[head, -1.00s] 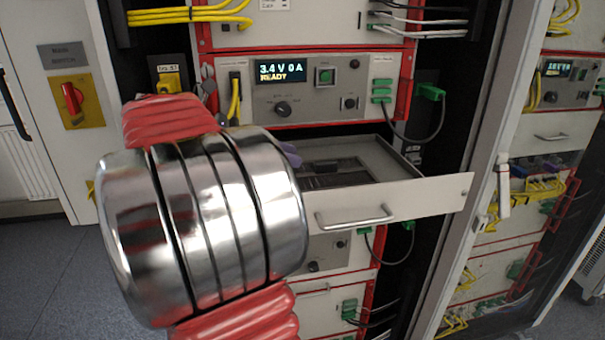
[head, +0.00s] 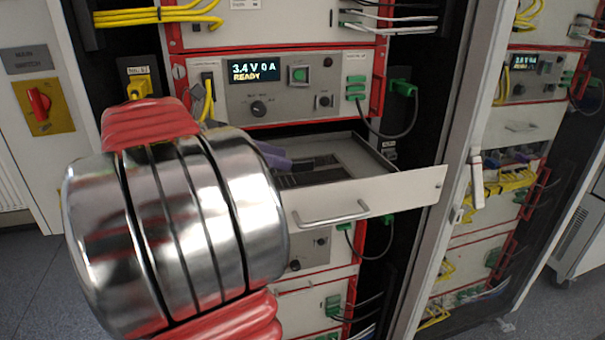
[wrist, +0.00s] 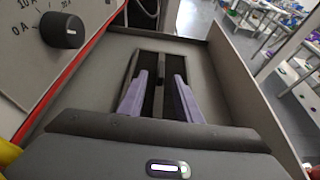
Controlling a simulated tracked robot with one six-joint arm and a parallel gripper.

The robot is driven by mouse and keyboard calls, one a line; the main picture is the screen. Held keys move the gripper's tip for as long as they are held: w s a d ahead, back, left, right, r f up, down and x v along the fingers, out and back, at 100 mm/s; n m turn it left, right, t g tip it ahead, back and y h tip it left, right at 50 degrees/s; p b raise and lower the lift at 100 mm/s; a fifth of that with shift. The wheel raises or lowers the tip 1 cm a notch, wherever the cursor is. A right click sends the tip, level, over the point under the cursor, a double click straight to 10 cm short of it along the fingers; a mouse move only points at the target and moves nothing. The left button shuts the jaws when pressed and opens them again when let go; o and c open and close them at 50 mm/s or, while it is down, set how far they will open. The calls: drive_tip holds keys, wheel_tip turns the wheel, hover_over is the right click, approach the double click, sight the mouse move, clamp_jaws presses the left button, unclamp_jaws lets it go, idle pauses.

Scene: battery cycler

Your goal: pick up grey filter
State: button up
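The grey filter (head: 318,168) appears as a dark, slatted flat panel in the pulled-out drawer (head: 402,188). In the wrist view, the filter (wrist: 160,66) has a narrow raised bar running along its middle. My gripper (wrist: 159,80) is open, with its two purple fingers apart on either side of this bar. In the head view, my gripper (head: 275,158) shows as purple fingers over the drawer's left part. My large metal arm joint hides the drawer's left end. The gap between fingers and filter cannot be judged.
A front panel with a display (head: 254,70) and knobs (head: 258,109) stands just above the drawer. The drawer walls surround the filter. A green connector (head: 402,88) and its dark cable hang at the right. The rack post (head: 455,150) stands farther right.

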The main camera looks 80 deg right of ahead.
sight(295, 162)
drive_tip(key=shift+x, duration=2.35)
drive_tip(key=shift+a, duration=0.1)
drive_tip(key=shift+c, duration=0.7)
clamp_jaws()
